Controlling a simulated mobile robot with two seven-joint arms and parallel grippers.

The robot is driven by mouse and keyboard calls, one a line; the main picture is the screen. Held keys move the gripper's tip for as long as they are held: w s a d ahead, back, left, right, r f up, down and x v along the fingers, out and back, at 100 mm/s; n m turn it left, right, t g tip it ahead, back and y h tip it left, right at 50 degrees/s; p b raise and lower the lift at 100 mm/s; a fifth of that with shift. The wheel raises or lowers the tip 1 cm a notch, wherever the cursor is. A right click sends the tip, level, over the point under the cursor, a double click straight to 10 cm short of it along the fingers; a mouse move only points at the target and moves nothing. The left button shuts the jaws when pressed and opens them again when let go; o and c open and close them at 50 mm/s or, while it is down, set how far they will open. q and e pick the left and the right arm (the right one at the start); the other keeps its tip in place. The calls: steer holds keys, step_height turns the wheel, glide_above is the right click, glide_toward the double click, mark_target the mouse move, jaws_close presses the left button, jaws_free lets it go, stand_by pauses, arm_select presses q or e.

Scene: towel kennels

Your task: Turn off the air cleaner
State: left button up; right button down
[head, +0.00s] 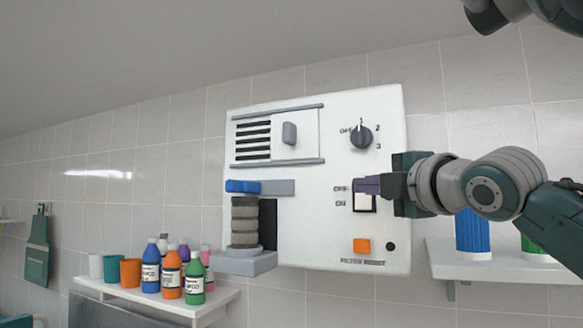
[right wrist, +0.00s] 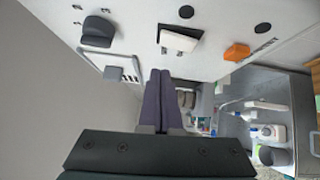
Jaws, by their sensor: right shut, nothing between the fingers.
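The air cleaner (head: 310,225) is a white box on the tiled wall. Its white rocker switch (head: 364,203) is right of the OFF and ON labels, OFF above ON; it also shows in the right wrist view (right wrist: 179,42), tilted in its dark recess. The dark dial (head: 361,137), marked OFF, 1, 2, 3, is above it and seems to point up near 1. My right gripper (head: 367,186) is shut and empty, its purple fingers in front of the switch's upper part, hiding some of it. I cannot tell whether they touch. My left gripper is not in view.
An orange button (head: 361,246) labelled FILTER RESET is below the switch. A grey filter stack (head: 244,222) stands at the box's lower left. A left shelf (head: 160,297) holds bottles and cups; a right shelf (head: 490,263) holds a blue container (head: 473,232).

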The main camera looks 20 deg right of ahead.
steer(key=s+b, duration=0.5)
steer(key=s, duration=0.5)
steer(key=shift+a+r+b, duration=0.3)
steer(key=shift+a+r, duration=0.1)
steer(key=shift+r, duration=0.05)
